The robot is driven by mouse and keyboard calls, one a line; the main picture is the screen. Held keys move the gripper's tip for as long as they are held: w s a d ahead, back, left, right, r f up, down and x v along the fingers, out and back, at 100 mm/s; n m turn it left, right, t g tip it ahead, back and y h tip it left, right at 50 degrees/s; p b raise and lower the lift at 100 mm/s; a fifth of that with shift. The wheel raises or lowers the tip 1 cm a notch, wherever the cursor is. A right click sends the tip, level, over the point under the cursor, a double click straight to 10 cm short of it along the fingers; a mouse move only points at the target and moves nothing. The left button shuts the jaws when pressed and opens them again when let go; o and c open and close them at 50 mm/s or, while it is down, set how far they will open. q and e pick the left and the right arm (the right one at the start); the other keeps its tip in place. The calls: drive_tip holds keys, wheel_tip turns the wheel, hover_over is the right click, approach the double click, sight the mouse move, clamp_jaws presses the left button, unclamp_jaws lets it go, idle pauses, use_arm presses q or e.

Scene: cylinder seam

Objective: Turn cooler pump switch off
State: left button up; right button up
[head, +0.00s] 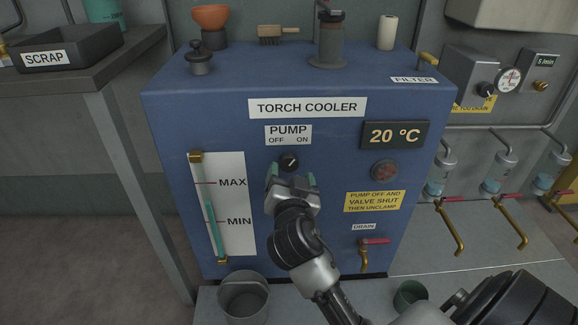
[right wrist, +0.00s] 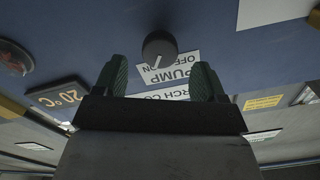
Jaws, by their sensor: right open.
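The cooler pump switch (head: 289,162) is a round black knob with a white mark, on the blue torch cooler's front under the PUMP OFF/ON label (head: 288,134). Its mark points up and to the right, toward ON. In the right wrist view the knob (right wrist: 159,49) appears upside down, just beyond and between the fingertips. My right gripper (head: 292,177) is open and empty, just below and in front of the knob. Its green fingers (right wrist: 160,72) stand apart on either side, and no contact shows. My left gripper is not in view.
A level gauge (head: 220,205) is left of the knob. A red round lamp (head: 384,170) and a 20 °C display (head: 394,134) are to the right. A red-handled drain valve (head: 374,241) is lower right. A bucket (head: 244,297) stands below.

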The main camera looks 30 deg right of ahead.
sight(289, 166)
drive_tip(key=x, duration=0.5)
drive_tip(key=shift+w+b, duration=0.1)
drive_tip(key=shift+b, duration=0.25)
drive_tip(key=c, duration=0.9)
